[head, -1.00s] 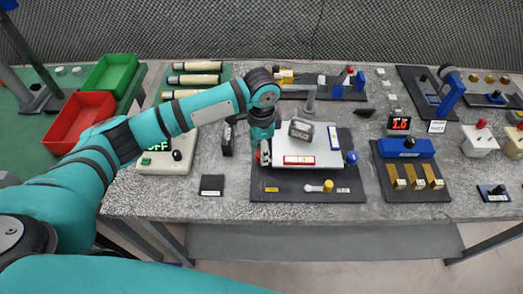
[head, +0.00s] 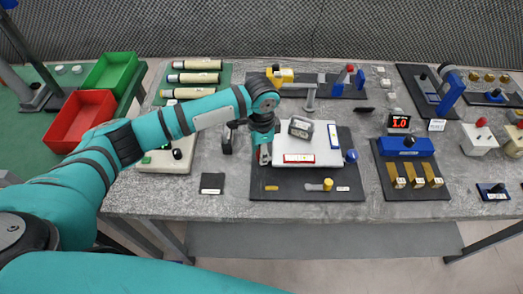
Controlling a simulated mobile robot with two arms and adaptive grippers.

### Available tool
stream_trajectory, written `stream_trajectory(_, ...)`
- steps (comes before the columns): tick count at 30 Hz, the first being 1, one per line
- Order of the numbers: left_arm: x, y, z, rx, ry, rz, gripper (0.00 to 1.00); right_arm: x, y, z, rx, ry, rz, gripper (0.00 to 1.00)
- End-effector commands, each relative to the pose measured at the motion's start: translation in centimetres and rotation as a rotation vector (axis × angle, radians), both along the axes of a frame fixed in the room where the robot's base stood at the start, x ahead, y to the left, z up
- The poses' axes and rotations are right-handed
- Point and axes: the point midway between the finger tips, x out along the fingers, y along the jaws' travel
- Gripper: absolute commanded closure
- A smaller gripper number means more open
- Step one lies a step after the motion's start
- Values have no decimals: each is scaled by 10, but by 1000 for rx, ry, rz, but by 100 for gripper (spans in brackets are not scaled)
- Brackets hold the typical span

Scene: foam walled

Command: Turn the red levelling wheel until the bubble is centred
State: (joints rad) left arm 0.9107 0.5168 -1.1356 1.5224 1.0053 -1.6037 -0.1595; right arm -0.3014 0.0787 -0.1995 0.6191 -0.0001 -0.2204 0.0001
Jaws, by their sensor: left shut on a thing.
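The levelling unit is a white plate (head: 318,143) on a dark base (head: 345,188). A red-framed vial (head: 299,158) lies along its front edge and a blue-framed vial (head: 333,136) along its right side. The bubbles are too small to tell. A blue wheel (head: 351,155) is at the plate's right edge. My left gripper (head: 264,158) points down at the plate's left edge, shut on the red wheel, which it mostly hides. My right gripper is not in view.
A grey block-shaped object (head: 300,128) sits on the plate. A yellow-ended lever (head: 327,184) is on the base in front. A blue unit with brass parts (head: 408,147) stands right, and a red tray (head: 79,119) far left. Bare tabletop (head: 228,200) lies at the front.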

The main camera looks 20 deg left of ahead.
Motion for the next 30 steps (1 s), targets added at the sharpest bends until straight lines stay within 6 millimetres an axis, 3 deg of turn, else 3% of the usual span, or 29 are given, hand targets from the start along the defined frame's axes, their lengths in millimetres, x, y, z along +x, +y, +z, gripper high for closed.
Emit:
stream_trajectory(8, 0, 0, 4, -1, 0, 63, 100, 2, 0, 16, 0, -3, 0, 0)
stream_trajectory(21, 0, -1, 5, -1, 2, 352, 100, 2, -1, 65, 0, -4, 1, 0)
stream_trajectory(30, 0, -1, 3, -1, 0, 488, 100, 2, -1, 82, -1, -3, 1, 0)
